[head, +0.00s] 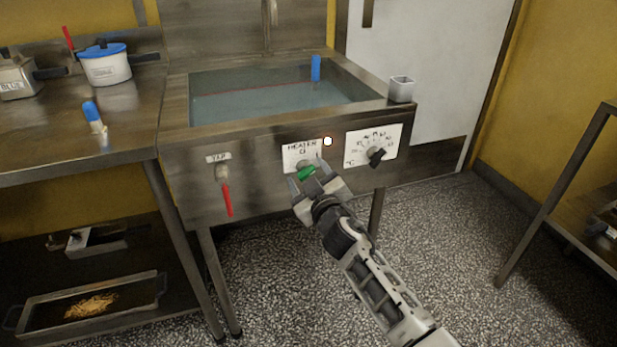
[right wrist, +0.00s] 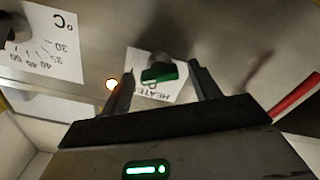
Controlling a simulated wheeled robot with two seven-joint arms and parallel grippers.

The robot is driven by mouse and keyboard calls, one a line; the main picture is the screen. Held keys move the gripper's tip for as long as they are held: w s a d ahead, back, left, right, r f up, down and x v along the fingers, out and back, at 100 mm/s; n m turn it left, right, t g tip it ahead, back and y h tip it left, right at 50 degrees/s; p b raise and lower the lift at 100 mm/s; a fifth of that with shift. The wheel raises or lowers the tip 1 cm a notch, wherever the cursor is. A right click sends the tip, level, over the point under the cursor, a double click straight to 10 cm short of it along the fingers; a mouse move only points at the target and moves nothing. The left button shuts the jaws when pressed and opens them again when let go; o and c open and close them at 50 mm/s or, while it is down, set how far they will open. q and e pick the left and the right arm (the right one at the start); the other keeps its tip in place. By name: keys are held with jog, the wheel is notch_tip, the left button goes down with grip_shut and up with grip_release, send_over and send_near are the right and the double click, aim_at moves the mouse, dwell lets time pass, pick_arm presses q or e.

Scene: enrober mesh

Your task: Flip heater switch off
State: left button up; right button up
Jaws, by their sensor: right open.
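The heater switch (head: 306,173) is a green knob on the front of the steel tank, below the white HEATER label (head: 297,152). A small lamp (head: 328,141) to the right of the label glows white with an orange rim. My right gripper (head: 309,174) is open at the switch. In the right wrist view, the switch (right wrist: 160,73) stands between the two spread fingers, with room on both sides; I cannot tell whether the fingertips reach past it. The gripper partly hides the switch in the head view. My left gripper is not in view.
A temperature dial (head: 376,154) sits right of the switch, and a red-handled tap (head: 226,195) left of it. A small metal cup (head: 401,89) stands on the tank's right corner. A bench (head: 60,150) with a blue-lidded pot (head: 105,66) is at left.

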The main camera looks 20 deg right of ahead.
jog(key=c, duration=1)
